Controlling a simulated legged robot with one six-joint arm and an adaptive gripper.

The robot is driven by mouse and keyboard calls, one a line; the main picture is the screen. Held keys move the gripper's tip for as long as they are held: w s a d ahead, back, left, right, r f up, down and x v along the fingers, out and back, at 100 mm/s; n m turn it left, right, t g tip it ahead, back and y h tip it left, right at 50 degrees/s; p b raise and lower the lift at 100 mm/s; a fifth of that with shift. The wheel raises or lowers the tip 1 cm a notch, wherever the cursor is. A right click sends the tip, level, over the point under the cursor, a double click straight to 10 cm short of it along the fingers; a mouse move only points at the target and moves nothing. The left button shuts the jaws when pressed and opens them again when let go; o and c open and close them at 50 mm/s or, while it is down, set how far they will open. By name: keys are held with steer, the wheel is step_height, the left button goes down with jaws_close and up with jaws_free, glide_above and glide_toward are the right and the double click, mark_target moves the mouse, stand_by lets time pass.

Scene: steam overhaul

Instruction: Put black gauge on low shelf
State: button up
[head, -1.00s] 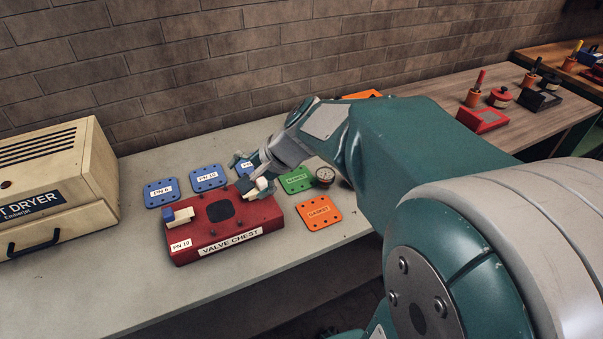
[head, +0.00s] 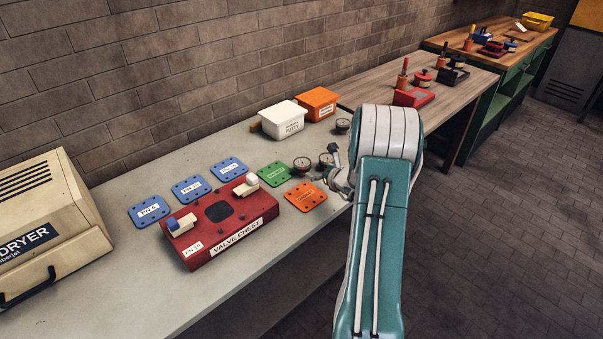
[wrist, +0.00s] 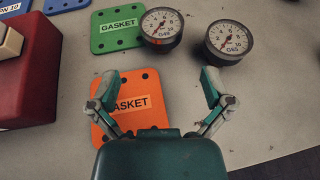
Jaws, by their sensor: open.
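Two round gauges with white dials and dark rims lie near the right end of the grey bench. The left gauge (head: 302,163) (wrist: 162,28) is beside the green gasket plate, and the right gauge (head: 326,159) (wrist: 229,41) is close to my gripper. A third gauge (head: 343,125) lies farther back. I cannot tell which one is meant by black. My gripper (head: 330,177) (wrist: 160,84) is open and empty over the orange gasket plate (head: 306,195) (wrist: 136,103), its fingertips short of both near gauges. Low shelves (head: 508,97) show in the green bench at the right.
The red valve chest (head: 230,222) stands left of my gripper, with blue plates behind it. The green gasket plate (head: 274,174), white putty tub (head: 283,121) and orange tub (head: 318,102) are on the grey bench. The wooden table (head: 430,75) holds tools. Floor (head: 500,230) at right is clear.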

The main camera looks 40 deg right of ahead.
mark_target(304, 165)
steer(key=x, duration=0.2)
steer(key=d+x, duration=0.1)
steer(key=x, duration=0.2)
steer(key=shift+w+f, duration=0.15)
steer(key=shift+f, duration=0.15)
steer(key=w, duration=0.2)
steer(key=w+f, duration=0.1)
steer(key=w, duration=0.1)
steer(key=shift+a, duration=0.4)
steer(key=shift+w+d+f, duration=0.1)
steer(key=shift+w+f, duration=0.1)
steer(key=shift+w, duration=0.2)
steer(key=shift+w+d+f, duration=0.15)
steer(key=shift+d, duration=0.2)
steer(key=shift+a, duration=0.2)
steer(key=c, duration=1)
